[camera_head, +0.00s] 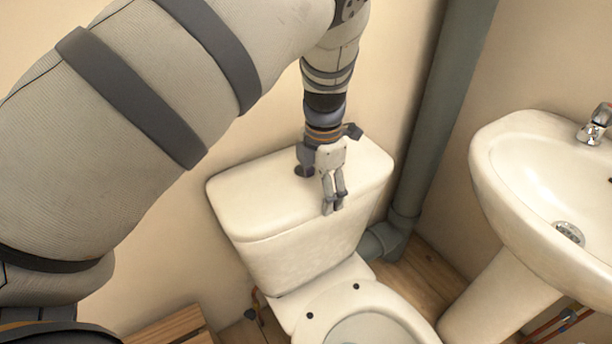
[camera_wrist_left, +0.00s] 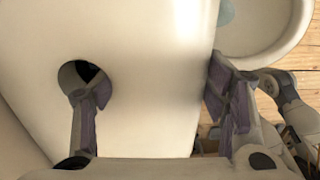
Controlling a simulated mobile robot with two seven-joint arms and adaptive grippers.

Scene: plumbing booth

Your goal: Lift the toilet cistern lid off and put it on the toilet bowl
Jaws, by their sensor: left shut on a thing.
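The white cistern lid (camera_head: 260,197) lies on top of the cistern (camera_head: 300,258) against the wall; I see no clear gap between them. My left gripper (camera_head: 319,190) is above the lid and shut on its front part. In the left wrist view, one finger is in the round hole of the lid (camera_wrist_left: 150,45) and the other is against its front edge. The fingertips are partly hidden. The toilet bowl (camera_head: 398,314) is in front of the cistern, cut off by the lower picture edge. My right gripper does not show clearly in either view.
A white washbasin (camera_head: 500,185) on a pedestal stands to the right, with a tap (camera_head: 597,125). A thick grey pipe (camera_head: 432,115) runs down the corner beside the cistern. A wooden piece (camera_head: 170,328) is at the lower left. Plank floor shows between.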

